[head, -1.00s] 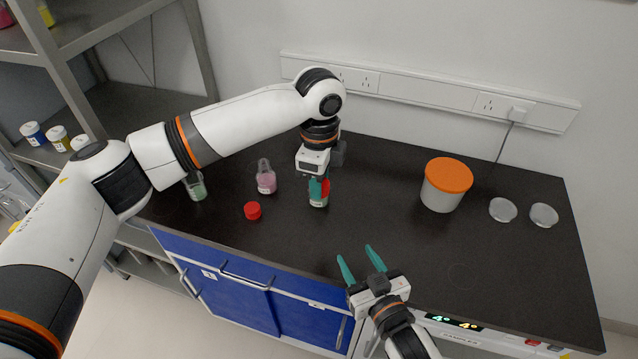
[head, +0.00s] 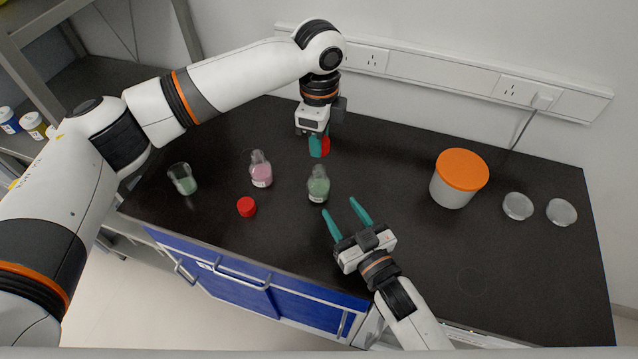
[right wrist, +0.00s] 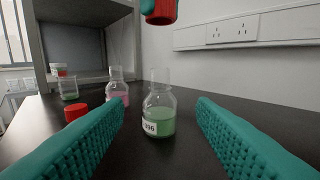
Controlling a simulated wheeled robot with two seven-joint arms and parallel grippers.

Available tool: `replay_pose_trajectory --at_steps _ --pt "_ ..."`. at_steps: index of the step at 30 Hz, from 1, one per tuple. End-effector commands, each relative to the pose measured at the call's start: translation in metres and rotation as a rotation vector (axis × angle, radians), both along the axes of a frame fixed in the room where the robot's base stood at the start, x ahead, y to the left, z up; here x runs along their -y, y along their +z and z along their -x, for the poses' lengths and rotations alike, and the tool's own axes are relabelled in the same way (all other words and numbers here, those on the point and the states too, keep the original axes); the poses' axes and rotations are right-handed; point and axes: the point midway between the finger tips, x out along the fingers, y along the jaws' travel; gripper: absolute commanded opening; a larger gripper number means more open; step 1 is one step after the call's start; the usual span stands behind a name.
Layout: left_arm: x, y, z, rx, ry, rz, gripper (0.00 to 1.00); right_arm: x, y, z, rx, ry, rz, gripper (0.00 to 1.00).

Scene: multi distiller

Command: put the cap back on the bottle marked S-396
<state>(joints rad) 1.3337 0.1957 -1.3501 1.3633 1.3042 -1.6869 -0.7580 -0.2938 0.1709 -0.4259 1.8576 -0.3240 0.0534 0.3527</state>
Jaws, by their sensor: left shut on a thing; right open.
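The bottle marked S-396 (head: 318,188) is clear glass with green liquid and stands upright and open on the dark bench. In the right wrist view, its label on the bottle (right wrist: 158,118) shows "396". My left gripper (head: 318,152) is shut on a red cap (head: 325,146), held in the air above the bottle. In the right wrist view the cap (right wrist: 160,12) hangs over the open neck with a gap. My right gripper (head: 340,207) is open and empty, low in front of the bottle, its fingers pointing towards it and not touching it.
A pink-liquid bottle (head: 261,172) stands left of the green one. Another red cap (head: 246,207) lies before it. A beaker with green liquid (head: 183,180) is further left. An orange-lidded tub (head: 458,180) and two clear dishes (head: 517,206) are at right.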

Motion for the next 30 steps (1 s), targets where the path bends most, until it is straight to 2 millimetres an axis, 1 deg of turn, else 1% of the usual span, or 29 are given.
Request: replay_pose_trajectory --at_steps 5,12,16,21,30 --pt "0.0 0.0 0.0 0.0 0.0 0.0 0.12 -0.013 0.002 -0.026 0.004 0.0 0.0 0.51" --pt "0.0 0.0 0.0 0.0 0.0 0.0 0.12 -0.034 0.002 -0.067 0.004 0.0 -0.001 0.51" --pt "0.0 0.0 0.0 0.0 0.0 0.0 0.12 -0.043 0.001 -0.084 0.002 0.0 0.0 0.51" --pt "0.0 0.0 0.0 0.0 0.0 0.0 0.12 -0.05 0.001 -0.097 0.001 0.0 0.0 0.51" --pt "0.0 0.0 0.0 0.0 0.0 0.0 0.12 -0.052 0.001 -0.101 0.0 0.0 0.0 0.51"
